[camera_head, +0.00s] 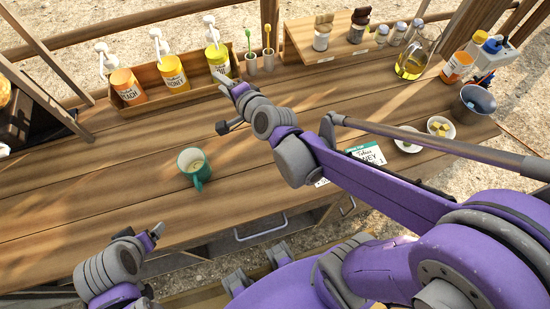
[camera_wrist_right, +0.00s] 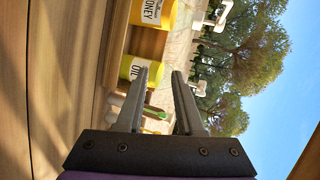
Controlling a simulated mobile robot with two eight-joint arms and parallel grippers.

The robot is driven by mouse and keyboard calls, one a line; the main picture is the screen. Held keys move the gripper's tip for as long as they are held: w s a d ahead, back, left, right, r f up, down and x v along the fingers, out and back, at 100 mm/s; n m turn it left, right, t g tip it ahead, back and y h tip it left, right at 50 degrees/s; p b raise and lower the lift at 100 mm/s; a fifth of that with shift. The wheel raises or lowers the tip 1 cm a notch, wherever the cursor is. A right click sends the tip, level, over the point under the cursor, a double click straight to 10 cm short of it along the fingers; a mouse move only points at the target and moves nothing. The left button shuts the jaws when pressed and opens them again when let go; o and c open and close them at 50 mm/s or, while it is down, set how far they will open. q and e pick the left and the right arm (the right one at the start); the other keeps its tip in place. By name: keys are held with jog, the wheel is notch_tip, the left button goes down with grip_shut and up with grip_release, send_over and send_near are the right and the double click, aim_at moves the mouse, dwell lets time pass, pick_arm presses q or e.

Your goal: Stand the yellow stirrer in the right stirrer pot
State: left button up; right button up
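The yellow stirrer (camera_head: 267,36) stands nearly upright in the right stirrer pot (camera_head: 268,62), a small grey cup at the back of the counter. A green stirrer (camera_head: 248,42) stands in the left stirrer pot (camera_head: 251,65) beside it. My right gripper (camera_head: 223,104) is open and empty, in front of the pots and to their left, apart from them. In the right wrist view its two fingers (camera_wrist_right: 162,85) are spread, with a green stirrer part (camera_wrist_right: 154,113) showing beyond them. My left gripper (camera_head: 154,261) is at the counter's front edge, fingers apart and empty.
A wooden rack (camera_head: 131,94) of pump bottles stands left of the pots. A raised shelf (camera_head: 300,36) with jars is to their right. A teal mug (camera_head: 194,168) stands mid-counter. A glass pitcher (camera_head: 412,62) and a grey bucket (camera_head: 470,104) are at the right. The counter's left-middle is clear.

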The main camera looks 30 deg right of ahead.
jog(key=s+f+n+g, duration=0.3)
jog(key=s+n, duration=0.2)
jog(key=s, duration=0.2)
jog(key=s+d+f+n+g+h, duration=0.1)
jog(key=s+f+n+g, duration=0.1)
jog(key=s+n, duration=0.3)
jog(key=s+d+f+n+g, duration=0.1)
jog(key=s+f+n+g, duration=0.2)
jog(key=s+n, duration=0.3)
jog(key=shift+s+f+g+h, duration=0.1)
jog(key=shift+s+f+h, duration=0.1)
jog(key=shift+s, duration=0.45)
jog(key=shift+s+f+g+h, duration=0.1)
jog(key=shift+s+f, duration=0.15)
jog(key=shift+s, duration=0.35)
jog(key=shift+s+f+g+h, duration=0.1)
jog(key=shift+s+f, duration=0.1)
jog(key=shift+s, duration=0.45)
